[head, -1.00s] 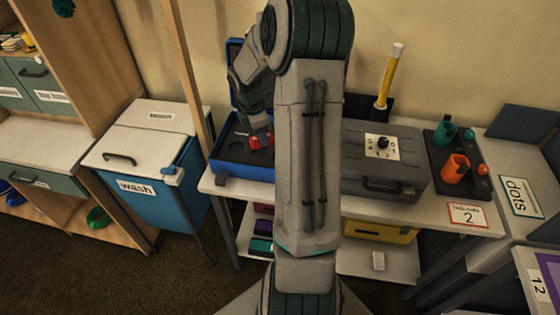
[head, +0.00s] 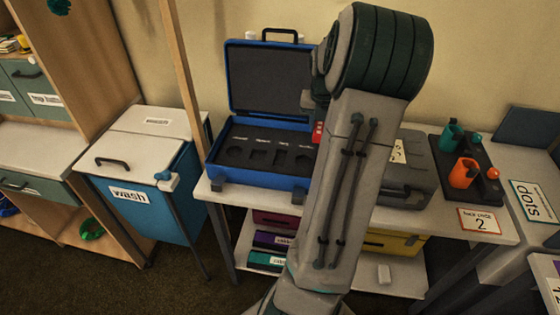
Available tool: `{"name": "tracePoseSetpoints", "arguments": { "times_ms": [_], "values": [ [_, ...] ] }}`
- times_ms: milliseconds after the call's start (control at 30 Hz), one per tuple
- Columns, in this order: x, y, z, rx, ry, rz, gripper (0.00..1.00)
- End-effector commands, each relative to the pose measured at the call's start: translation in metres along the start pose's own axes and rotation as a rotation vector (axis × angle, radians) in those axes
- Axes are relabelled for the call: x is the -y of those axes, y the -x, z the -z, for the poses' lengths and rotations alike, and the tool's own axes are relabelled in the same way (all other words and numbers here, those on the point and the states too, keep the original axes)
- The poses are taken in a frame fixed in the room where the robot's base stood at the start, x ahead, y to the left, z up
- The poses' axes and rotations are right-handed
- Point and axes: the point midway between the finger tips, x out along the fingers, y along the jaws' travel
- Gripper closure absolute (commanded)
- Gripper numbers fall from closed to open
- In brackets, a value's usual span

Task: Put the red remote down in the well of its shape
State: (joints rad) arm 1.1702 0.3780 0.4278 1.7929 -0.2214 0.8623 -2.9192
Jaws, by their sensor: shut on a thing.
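The blue case (head: 258,180) stands open on the table with its lid up. Its dark foam holds a row of several wells of different shapes, with small labels behind them; the well shapes are too small to tell well. The red remote (head: 318,132) shows only as a small red strip at the case's right end, beside my arm. The rest of it is hidden behind my arm. My gripper (head: 317,121) is mostly hidden behind my own arm link and is shut on the red remote. I cannot tell how high the remote is above the foam.
A grey case (head: 408,195) with a dial stands right of the blue case, partly behind my arm. A dark tray (head: 440,160) with green and orange cups is farther right. A wooden post (head: 182,75) rises at the left, near the blue wash bin (head: 150,212).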

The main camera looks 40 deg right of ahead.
Motion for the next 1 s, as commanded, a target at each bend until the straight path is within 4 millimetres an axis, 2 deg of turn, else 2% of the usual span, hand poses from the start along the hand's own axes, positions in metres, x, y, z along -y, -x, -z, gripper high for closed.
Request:
{"name": "tracePoseSetpoints", "arguments": {
  "times_ms": [133, 400, 500, 633, 767, 1000],
  "values": [
    [-0.023, -0.013, 0.005, -0.003, 0.014, -0.003, 0.95],
    [-0.085, -0.049, 0.015, -0.004, 0.014, -0.002, 0.95],
    [-0.101, -0.059, 0.018, -0.003, 0.012, -0.002, 0.95],
    [-0.112, -0.065, 0.019, -0.001, 0.008, -0.001, 0.95],
    [-0.114, -0.072, 0.021, -0.002, 0.007, -0.001, 0.95],
    [-0.114, -0.104, 0.026, -0.003, 0.007, 0.000, 0.95]
  ]
}}
